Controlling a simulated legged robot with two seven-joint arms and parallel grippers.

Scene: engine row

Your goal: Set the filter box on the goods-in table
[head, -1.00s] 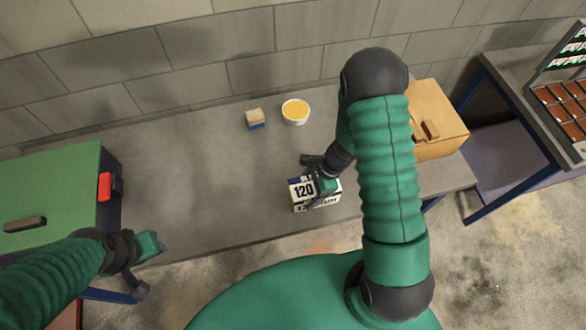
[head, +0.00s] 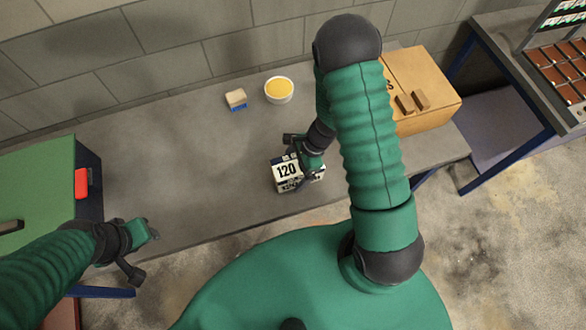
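The filter box appears to be the small white-and-dark box marked 120 (head: 287,171), standing on the grey table (head: 190,165) near its front edge. My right gripper (head: 302,162) is over the box from above. Its fingers look spread, one beyond the far side and one at the near side, partly covering the label. I cannot tell whether they touch the box. My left gripper (head: 143,252) is open and empty at the table's front left, away from the box. No sign shows which table is goods-in.
A yellow-filled bowl (head: 279,90) and a small tan-and-blue block (head: 236,99) stand at the back. A cardboard box (head: 425,90) is at the right end, a green case (head: 45,190) at left. Another table (head: 500,60) with brown compartments stands far right. The middle left tabletop is clear.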

